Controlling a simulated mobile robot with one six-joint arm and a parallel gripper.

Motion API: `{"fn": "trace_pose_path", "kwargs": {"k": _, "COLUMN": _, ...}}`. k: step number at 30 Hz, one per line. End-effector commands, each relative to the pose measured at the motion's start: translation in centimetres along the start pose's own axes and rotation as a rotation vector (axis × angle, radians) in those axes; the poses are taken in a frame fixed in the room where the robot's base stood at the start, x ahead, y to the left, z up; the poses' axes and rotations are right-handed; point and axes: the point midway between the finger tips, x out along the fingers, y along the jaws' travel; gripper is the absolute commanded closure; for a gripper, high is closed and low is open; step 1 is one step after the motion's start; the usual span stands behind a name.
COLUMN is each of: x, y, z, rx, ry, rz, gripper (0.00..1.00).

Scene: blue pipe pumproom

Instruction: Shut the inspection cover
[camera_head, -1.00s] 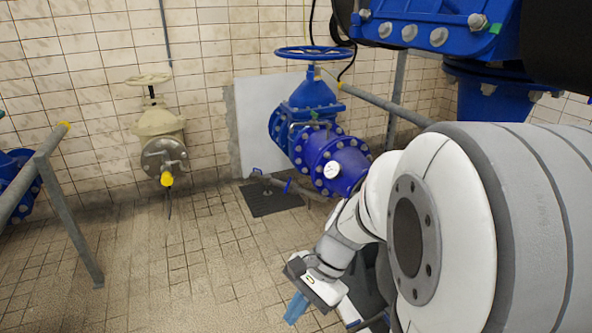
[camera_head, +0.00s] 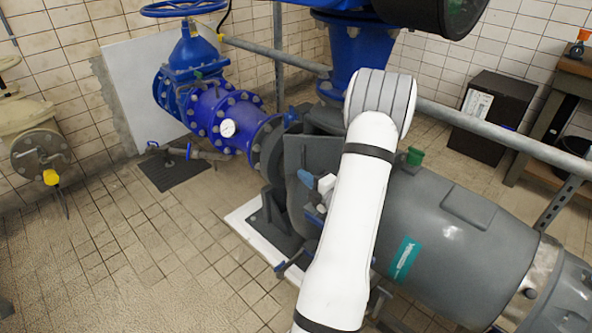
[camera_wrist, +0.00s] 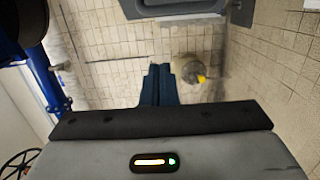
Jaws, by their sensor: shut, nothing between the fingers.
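My gripper (camera_wrist: 159,70) shows its dark blue fingers together, with nothing between them, in the wrist view. In the head view its small blue fingers (camera_head: 305,178) show beside the grey pump, partly hidden by my white arm. A grey panel (camera_head: 305,152) stands raised at the near end of the pump's blue pipe, just above the fingers; it looks like the inspection cover, standing open. A grey framed part (camera_wrist: 178,10) at the top of the wrist view, beyond the fingertips, may be the same cover. Its hinge and opening are hidden. I cannot tell whether the fingers touch it.
The grey pump body (camera_head: 440,225) fills the right. A blue valve and pipe (camera_head: 215,110) stand behind it. A grey rail (camera_head: 500,140) crosses the right side. A cream valve (camera_head: 35,140) is at the left wall. The tiled floor (camera_head: 130,250) at left is clear.

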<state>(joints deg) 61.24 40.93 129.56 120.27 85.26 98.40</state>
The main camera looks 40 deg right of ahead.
Motion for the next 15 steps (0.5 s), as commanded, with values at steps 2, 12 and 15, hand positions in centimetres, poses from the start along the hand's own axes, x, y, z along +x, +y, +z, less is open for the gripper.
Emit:
{"fn": "trace_pose_path", "kwargs": {"k": 2, "x": 1.5, "y": -0.1, "z": -0.2, "rx": -0.002, "ry": 0.006, "rz": 0.000, "gripper": 1.00}}
{"fn": "trace_pose_path", "kwargs": {"k": 12, "x": 8.8, "y": -0.1, "z": -0.4, "rx": -0.004, "ry": 0.009, "rz": 0.001, "gripper": 1.00}}
{"fn": "trace_pose_path", "kwargs": {"k": 15, "x": 9.9, "y": -0.1, "z": 1.0, "rx": -0.005, "ry": 0.005, "rz": 0.001, "gripper": 1.00}}
